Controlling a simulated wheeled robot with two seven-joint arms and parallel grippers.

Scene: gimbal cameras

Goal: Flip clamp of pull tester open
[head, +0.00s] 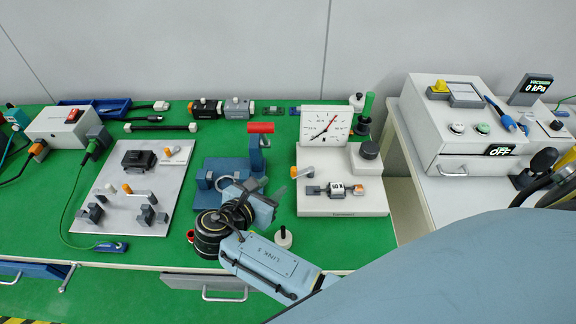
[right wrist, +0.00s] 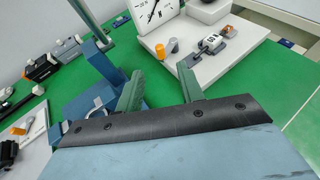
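The dial gauge (head: 326,126) stands at the back of a pale base plate (head: 340,208), which I take for the pull tester. An orange-tipped lever (head: 302,172) is at the plate's left side. The orange tip (right wrist: 173,46) also shows in the right wrist view, beyond my fingers. My right gripper (head: 264,188) is left of the plate. In the wrist view its fingers (right wrist: 157,84) are apart with nothing between them. My left gripper is not in view.
A blue stand with a red handle (head: 261,128) is close behind and left of my right gripper. A light fixture board (head: 135,205) lies further left. A small black-knobbed part (head: 283,238) stands near the front edge. A white vacuum unit (head: 455,130) is at right.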

